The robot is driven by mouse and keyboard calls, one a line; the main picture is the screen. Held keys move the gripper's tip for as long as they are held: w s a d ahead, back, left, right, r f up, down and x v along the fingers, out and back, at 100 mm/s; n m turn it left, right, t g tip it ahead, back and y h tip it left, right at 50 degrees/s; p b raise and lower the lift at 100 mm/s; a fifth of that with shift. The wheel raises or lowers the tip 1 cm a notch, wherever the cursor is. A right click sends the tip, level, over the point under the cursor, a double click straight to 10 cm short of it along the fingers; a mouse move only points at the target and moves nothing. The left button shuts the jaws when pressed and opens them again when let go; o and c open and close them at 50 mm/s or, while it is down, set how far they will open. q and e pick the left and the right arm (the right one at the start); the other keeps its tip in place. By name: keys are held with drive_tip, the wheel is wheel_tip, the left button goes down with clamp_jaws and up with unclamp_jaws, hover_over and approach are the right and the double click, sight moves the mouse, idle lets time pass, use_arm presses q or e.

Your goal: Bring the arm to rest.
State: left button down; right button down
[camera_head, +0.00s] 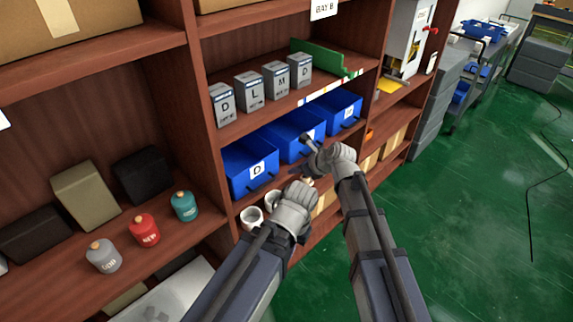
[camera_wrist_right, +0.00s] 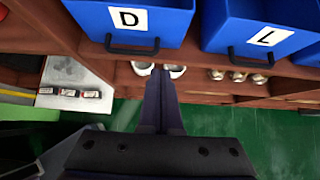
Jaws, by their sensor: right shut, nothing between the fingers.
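My right gripper (camera_head: 311,146) is in front of the blue bins on the shelf. In the right wrist view its dark fingers (camera_wrist_right: 163,76) lie together with nothing between them. They point toward the gap between the bin marked D (camera_wrist_right: 132,20) and the bin marked L (camera_wrist_right: 264,36). My left gripper (camera_head: 297,196) is lower, in front of the shelf edge below the blue bin (camera_head: 236,172) with the D label; its fingers are not clear enough to tell if they are open.
Boxes lettered D (camera_head: 222,106), L, M and D stand on the shelf above the bins. White cups (camera_head: 251,217) stand below the bins. Grey, red (camera_head: 145,230) and teal bottles stand on the left shelf. The green floor (camera_head: 470,220) at the right is clear apart from a cable.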

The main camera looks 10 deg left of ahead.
drive_tip(key=shift+p+v, duration=0.4)
drive_tip(key=shift+v, duration=0.6)
drive_tip(key=shift+d, duration=0.1)
drive_tip(key=s+d+f+n+g+h, duration=0.2)
drive_tip(key=s+d+f+n+h, duration=0.15)
drive_tip(key=s+d+n, duration=0.7)
drive_tip(key=s+d+f+n+g+h, duration=0.35)
drive_tip(key=s+d+n, duration=0.45)
drive_tip(key=d+n, duration=0.55)
drive_tip(key=s+a+n+h, duration=0.1)
drive_tip(key=s+a+n, duration=0.4)
drive_tip(key=a, duration=0.7)
drive_tip(key=shift+s+r, duration=0.15)
drive_tip(key=shift+r, duration=0.2)
